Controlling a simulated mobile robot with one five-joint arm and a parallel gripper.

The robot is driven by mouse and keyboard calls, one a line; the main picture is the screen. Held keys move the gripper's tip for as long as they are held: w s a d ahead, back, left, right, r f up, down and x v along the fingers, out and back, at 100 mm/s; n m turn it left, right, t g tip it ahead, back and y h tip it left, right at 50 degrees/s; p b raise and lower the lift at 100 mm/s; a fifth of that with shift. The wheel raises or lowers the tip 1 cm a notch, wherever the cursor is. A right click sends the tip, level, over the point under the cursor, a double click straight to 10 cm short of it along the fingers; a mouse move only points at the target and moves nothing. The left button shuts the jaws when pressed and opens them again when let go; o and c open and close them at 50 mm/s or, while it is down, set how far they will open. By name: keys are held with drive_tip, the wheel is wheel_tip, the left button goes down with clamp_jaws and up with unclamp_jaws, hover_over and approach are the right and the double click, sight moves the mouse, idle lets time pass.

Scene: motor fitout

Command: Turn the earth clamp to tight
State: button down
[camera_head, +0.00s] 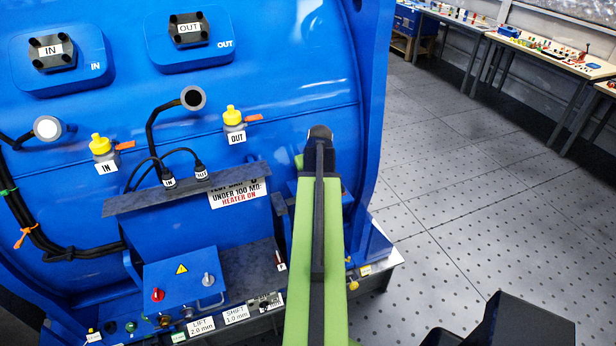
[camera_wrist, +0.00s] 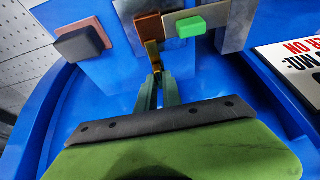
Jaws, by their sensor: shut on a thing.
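In the wrist view, my gripper (camera_wrist: 156,76) reaches up to a narrow brass piece (camera_wrist: 153,56) and its fingers are closed on it. The piece hangs below a copper-brown block (camera_wrist: 148,25) and looks like the handle of the earth clamp. A grey bar with a green block (camera_wrist: 190,27) runs to the right from the copper block. I cannot read any tight mark. In the head view, my green arm hides the gripper and the clamp.
A dark block (camera_wrist: 82,42) on a pinkish pad sits left of the clamp. A white sign (camera_wrist: 292,52) stands at the right. In the head view, the blue motor housing (camera_head: 300,85) fills the left, with a control box (camera_head: 184,278) below.

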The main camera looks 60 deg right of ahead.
drive_tip(key=c, duration=1.5)
unclamp_jaws()
drive_tip(key=p+v, duration=1.6)
drive_tip(key=v, duration=0.1)
drive_tip(key=shift+r, duration=0.15)
